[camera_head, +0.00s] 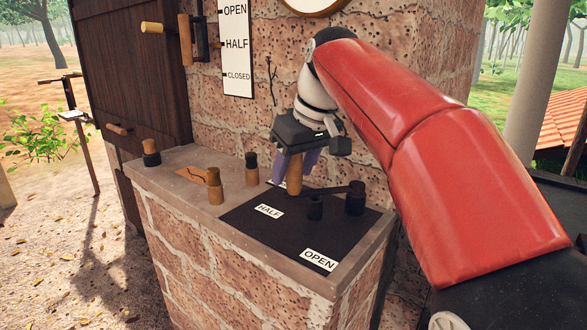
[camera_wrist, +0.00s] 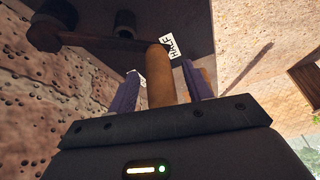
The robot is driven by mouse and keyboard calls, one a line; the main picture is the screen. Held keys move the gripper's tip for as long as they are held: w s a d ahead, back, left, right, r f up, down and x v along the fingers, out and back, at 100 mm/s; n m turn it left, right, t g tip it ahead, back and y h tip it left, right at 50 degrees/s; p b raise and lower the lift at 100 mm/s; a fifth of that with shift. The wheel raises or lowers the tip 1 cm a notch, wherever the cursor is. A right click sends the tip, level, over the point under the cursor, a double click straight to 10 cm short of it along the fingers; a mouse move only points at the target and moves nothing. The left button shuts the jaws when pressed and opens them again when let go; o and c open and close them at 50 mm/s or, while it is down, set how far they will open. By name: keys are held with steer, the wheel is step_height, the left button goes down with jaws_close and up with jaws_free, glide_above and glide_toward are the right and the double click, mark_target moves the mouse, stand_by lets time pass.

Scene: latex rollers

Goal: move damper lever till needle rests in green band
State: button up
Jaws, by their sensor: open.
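A lever with an upright wooden handle (camera_head: 294,175) and a dark flat bar (camera_head: 325,190) sits on a black plate (camera_head: 270,232) on the brick ledge. The plate carries HALF (camera_head: 268,211) and OPEN (camera_head: 319,259) labels. My gripper (camera_head: 293,178) is over the handle from above, its purple fingers apart. In the wrist view the handle (camera_wrist: 160,75) stands between the fingers, with visible gaps on both sides. A round gauge (camera_head: 315,5) is cut off at the top edge; its needle and green band are out of view.
A wall sign (camera_head: 236,45) reads OPEN, HALF, CLOSED, beside wall levers with wooden handles (camera_head: 186,40). Several dark-and-wood knobs, including one on the ledge's left end (camera_head: 151,152) and one in its middle (camera_head: 216,186), stand near the plate. The brick wall is close behind my gripper.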

steer(key=p+v, duration=0.1)
steer(key=v, duration=0.6)
steer(key=s+d+f+m+t+h, duration=0.1)
steer(key=s+d+f+m, duration=0.3)
steer(key=s+f, duration=0.6)
steer(key=s+d+f+m+t+h, duration=0.1)
steer(key=s+d+f+m+h, duration=0.1)
steer(key=s+d+f, duration=0.7)
step_height(320, 180, down, 6)
steer(key=shift+s+d+f+m, duration=0.15)
steer(key=shift+s+d+m, duration=0.05)
steer(key=shift+s+m, duration=0.65)
stand_by(4.3)
